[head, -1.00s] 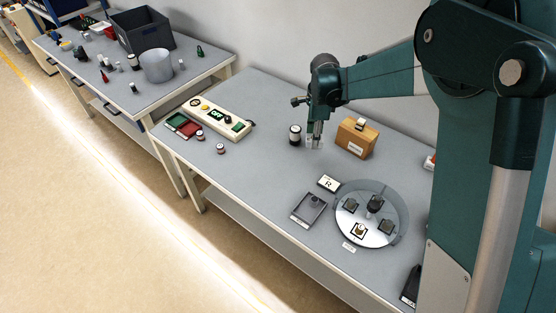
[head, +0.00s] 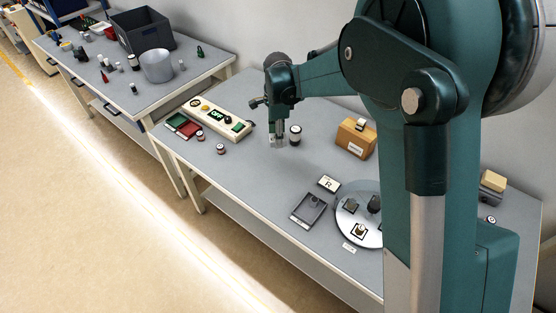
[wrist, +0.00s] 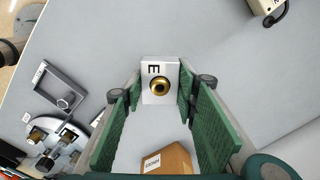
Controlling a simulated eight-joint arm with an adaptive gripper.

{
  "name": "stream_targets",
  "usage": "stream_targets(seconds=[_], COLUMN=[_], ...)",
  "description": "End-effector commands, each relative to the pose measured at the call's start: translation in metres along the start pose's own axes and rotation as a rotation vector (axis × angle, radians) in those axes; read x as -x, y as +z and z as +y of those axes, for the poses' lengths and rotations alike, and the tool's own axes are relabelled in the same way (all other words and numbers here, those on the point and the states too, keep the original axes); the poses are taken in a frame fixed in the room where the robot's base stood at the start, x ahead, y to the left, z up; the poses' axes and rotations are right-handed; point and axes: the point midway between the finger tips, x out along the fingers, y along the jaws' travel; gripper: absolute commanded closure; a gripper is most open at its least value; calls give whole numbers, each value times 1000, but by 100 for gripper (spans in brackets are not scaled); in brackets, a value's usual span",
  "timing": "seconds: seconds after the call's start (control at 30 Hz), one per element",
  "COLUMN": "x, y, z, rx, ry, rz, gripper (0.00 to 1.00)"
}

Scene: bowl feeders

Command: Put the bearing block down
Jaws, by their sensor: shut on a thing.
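The bearing block (wrist: 150,92) is pale, with a black letter E and a brass ring on its face in the wrist view. My gripper (wrist: 159,85) is shut on it, with a green pad on each side. The block shows there only as a small pale patch at the fingertips. I cannot tell whether its underside touches the bench.
A control box (head: 215,117) with red and green trays (head: 184,125) lies to the left. A grey frame (head: 308,208), an R plate (head: 329,183) and a round plate (head: 348,232) lie nearer. Bare bench lies between.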

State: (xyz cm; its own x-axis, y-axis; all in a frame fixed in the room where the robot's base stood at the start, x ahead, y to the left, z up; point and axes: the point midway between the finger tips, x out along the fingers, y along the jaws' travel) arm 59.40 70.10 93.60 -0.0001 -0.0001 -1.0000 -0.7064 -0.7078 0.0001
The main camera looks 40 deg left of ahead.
Motion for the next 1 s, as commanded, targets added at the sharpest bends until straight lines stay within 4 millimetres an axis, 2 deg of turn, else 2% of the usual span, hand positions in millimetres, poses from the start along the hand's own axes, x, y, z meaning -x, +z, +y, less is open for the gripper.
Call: stream_targets(seconds=[0.17, 0.5, 0.6, 1.0], x=[-8, -52, -60, -63], y=[0, 0, 0, 0], z=[0, 0, 0, 0], rx=[0, 0, 0, 0], ry=[0, 0, 0, 0], rz=[0, 0, 0, 0], gripper=[86, 86, 86, 86])
